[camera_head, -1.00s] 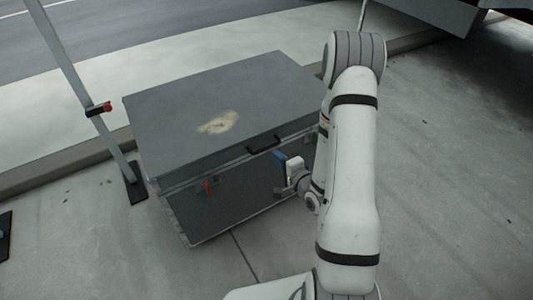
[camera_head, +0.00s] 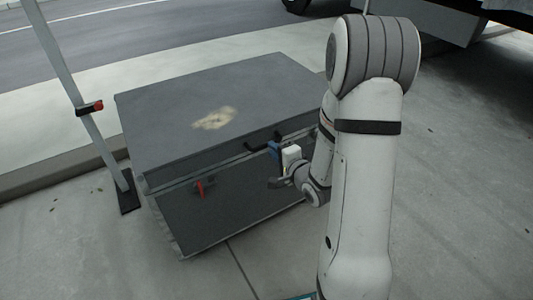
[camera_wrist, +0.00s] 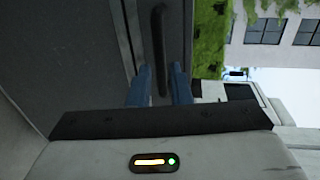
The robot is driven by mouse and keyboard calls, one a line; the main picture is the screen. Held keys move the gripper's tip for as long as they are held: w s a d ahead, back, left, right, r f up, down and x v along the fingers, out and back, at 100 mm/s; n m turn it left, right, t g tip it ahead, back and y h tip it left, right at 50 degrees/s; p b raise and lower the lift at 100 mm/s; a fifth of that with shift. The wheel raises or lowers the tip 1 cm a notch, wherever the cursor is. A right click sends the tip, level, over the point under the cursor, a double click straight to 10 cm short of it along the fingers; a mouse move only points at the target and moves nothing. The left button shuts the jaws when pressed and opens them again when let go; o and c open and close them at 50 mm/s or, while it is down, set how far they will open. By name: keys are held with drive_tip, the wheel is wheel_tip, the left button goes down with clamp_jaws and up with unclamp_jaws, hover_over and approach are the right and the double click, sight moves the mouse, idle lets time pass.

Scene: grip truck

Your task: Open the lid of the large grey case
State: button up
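The large grey case (camera_head: 168,139) stands on the pavement with its lid down; a pale worn patch marks the lid's top. A black handle (camera_head: 255,144) sits at the lid's front edge and also shows in the wrist view (camera_wrist: 159,40). A red latch (camera_head: 200,188) is on the front face at the left. My gripper (camera_head: 272,150) is at the lid's front edge beside the handle. In the wrist view its two blue fingers (camera_wrist: 160,86) are apart, one on each side of the bar, with gaps visible. Whether either finger touches the bar cannot be told.
A grey metal post (camera_head: 82,110) with a red-and-black clamp stands left of the case on a dark foot. A kerb and road lie behind. A large vehicle (camera_head: 430,20) is at the upper right. The pavement in front of the case is clear.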

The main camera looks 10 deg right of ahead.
drive_tip(key=shift+b+x, duration=0.4)
drive_tip(key=shift+x, duration=1.95)
clamp_jaws()
